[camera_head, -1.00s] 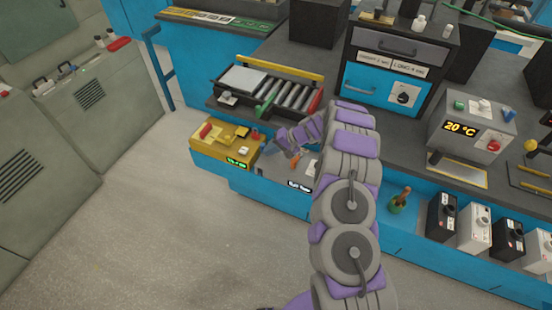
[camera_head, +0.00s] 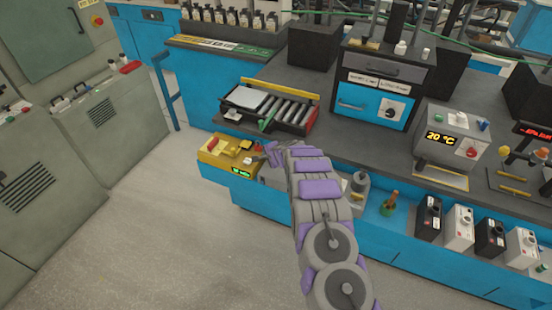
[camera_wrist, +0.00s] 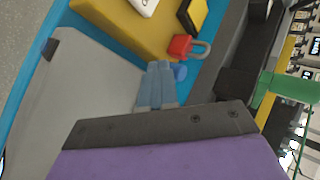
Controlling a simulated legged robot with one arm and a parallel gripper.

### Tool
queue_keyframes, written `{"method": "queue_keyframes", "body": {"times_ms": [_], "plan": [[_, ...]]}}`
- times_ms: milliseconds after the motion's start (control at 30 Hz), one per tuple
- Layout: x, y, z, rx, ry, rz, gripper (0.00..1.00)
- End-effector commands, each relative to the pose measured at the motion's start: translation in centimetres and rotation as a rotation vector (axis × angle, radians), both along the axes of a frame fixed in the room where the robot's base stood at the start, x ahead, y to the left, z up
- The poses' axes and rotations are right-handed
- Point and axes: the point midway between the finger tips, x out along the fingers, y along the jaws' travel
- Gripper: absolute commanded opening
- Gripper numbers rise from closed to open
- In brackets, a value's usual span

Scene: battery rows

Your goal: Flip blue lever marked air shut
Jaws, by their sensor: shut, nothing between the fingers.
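A yellow box (camera_head: 215,155) with a lit green display stands low at the bench front; its yellow face also shows in the wrist view (camera_wrist: 125,30). In the wrist view a small bright blue rounded piece (camera_wrist: 181,72) sits beside the red padlock-like part (camera_wrist: 180,46). It may be the lever's end; no air marking is readable. My gripper (camera_head: 262,154) is at the yellow box's right side. Its dull blue fingers (camera_wrist: 155,80) are shut and empty, close beside the blue piece; I cannot tell whether they touch it. My arm hides much of this area in the head view.
A grey surface (camera_wrist: 90,80) lies left of the fingers in the wrist view. A roller tray (camera_head: 290,110) is on the bench behind the gripper. Several batteries (camera_head: 459,228) stand to the right. The floor (camera_head: 160,230) at the front left is clear.

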Motion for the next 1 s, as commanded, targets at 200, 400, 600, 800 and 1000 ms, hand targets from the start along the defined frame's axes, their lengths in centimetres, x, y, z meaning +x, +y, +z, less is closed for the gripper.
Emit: {"method": "queue_keyframes", "body": {"times_ms": [200,400,600,800,1000], "plan": [[0.7,1.2,0.0,0.001,0.0,-0.113,0.0],[0.9,1.4,-0.2,0.002,0.004,-0.108,0.0],[1.0,1.5,-0.3,0.001,0.004,-0.107,0.0],[1.2,1.4,-0.3,-0.001,0.002,-0.108,0.0],[1.3,1.3,-0.2,0.0,0.0,-0.109,0.0]]}}
